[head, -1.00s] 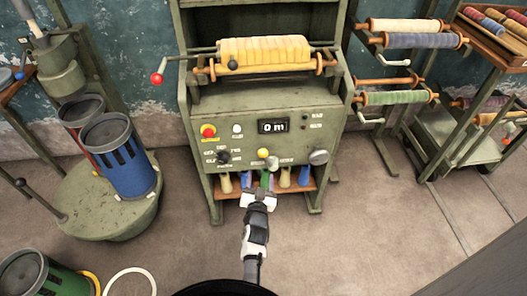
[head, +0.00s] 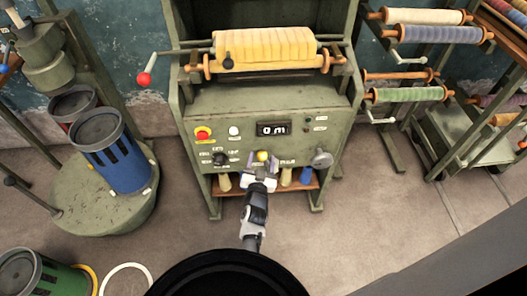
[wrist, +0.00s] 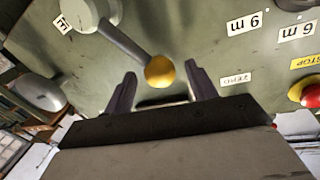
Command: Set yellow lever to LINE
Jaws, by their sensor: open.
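The yellow lever (wrist: 160,71) has a round yellow knob on a grey arm that runs to a round hub (wrist: 84,11) on the green panel. In the head view the knob (head: 262,156) shows low on the panel, right at my gripper. My gripper (wrist: 160,90) is open, with one finger on each side of the knob in the wrist view. I cannot tell whether either finger touches it. In the head view my gripper (head: 262,168) partly hides the lever's arm. A label beside the hub is cut off and hard to read, so the LINE mark is not clear.
The green machine's panel (head: 205,110) carries a red stop button (head: 203,133), a dark selector knob (head: 220,159), a display reading about 0 m (head: 273,129) and a grey knob (head: 321,159). A yellow roll (head: 265,48) lies above. Open floor is in front.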

